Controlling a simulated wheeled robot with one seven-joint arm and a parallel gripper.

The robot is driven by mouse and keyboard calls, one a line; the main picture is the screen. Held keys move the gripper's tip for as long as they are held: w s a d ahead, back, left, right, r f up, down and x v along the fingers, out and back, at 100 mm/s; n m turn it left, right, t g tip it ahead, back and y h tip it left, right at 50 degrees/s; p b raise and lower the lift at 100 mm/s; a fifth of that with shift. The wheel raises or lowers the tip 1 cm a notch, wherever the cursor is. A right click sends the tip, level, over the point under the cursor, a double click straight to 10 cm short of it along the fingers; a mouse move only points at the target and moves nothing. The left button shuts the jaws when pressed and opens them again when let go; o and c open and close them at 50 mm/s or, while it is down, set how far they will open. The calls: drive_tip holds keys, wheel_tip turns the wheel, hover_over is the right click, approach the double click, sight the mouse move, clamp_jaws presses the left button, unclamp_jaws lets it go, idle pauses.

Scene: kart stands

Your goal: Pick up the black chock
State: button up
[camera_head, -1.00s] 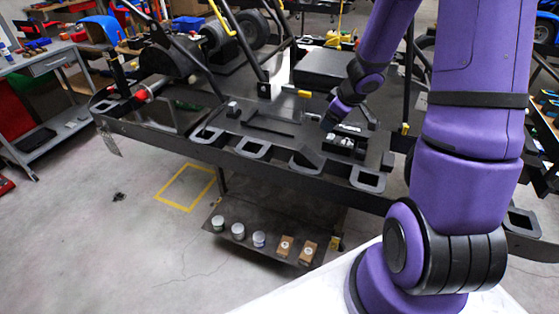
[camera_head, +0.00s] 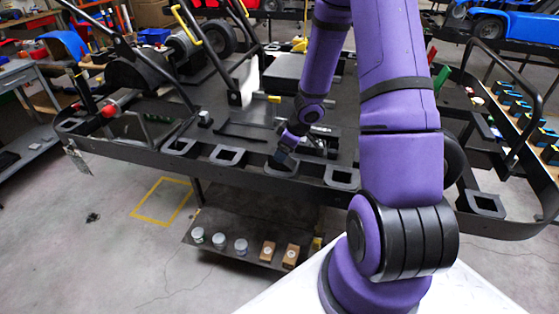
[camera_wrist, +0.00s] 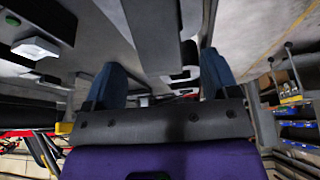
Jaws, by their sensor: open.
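My gripper (camera_head: 282,157) is low over the front part of the black kart stand (camera_head: 225,172), near the front rail. In the wrist view its two blue fingers (camera_wrist: 163,86) are apart, with nothing clamped between them. A dark grey, straight-edged block (camera_wrist: 155,38) lies ahead of and between the fingers; it looks like the black chock, but I cannot tell for certain. In the head view the gripper covers most of the place where the dark wedge stands among the looped rail pockets. Contact with the fingers cannot be seen.
A small block with a pale top (camera_head: 204,117) stands left of the gripper. A lower shelf (camera_head: 215,252) holds tins and small boxes. A tray of blue parts (camera_head: 515,105) lies at the right.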

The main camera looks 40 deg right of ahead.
drive_tip(key=shift+x, duration=2.55)
drive_tip(key=shift+d, duration=0.1)
drive_tip(key=c, duration=1)
drive_tip(key=shift+c, duration=0.2)
